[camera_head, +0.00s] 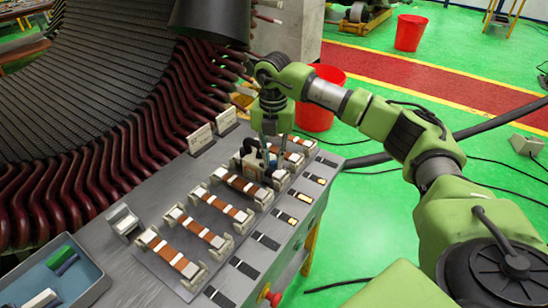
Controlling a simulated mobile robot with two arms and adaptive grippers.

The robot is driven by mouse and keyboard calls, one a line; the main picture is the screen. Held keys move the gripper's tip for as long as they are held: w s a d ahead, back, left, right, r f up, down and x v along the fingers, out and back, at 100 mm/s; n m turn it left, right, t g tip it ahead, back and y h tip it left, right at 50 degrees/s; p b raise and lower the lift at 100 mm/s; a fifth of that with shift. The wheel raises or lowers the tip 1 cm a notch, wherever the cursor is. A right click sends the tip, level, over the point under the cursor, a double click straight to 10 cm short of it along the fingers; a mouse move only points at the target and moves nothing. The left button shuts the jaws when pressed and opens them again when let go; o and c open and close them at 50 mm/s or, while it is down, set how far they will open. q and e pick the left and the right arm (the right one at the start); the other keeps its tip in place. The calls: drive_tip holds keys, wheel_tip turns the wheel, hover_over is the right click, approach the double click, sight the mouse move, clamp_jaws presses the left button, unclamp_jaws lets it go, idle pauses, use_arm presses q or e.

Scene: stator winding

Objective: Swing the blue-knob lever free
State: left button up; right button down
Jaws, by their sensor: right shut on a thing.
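My right gripper (267,152) reaches down over the workbench from the right. It is shut at a small fixture (255,165) in the row of clamping fixtures along the bench. A small dark-blue part (248,146), which looks like the lever's knob, shows beside the fingers at the fixture's top. The lever itself is mostly hidden by the fingers, so its angle cannot be told. My left gripper is not in view.
Several copper bars with white bands (223,207) lie in pale clamps on the grey bench (130,262). A blue-grey tray (88,291) stands at the lower left. The big stator with dark red coils (120,155) rises behind. Red buckets (409,33) stand on the green floor.

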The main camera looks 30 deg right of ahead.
idle(0.3)
drive_tip(key=c, duration=1.9)
unclamp_jaws()
wheel_tip(320, 180, up, 12)
drive_tip(key=shift+r, duration=0.1)
drive_tip(key=shift+s, duration=0.1)
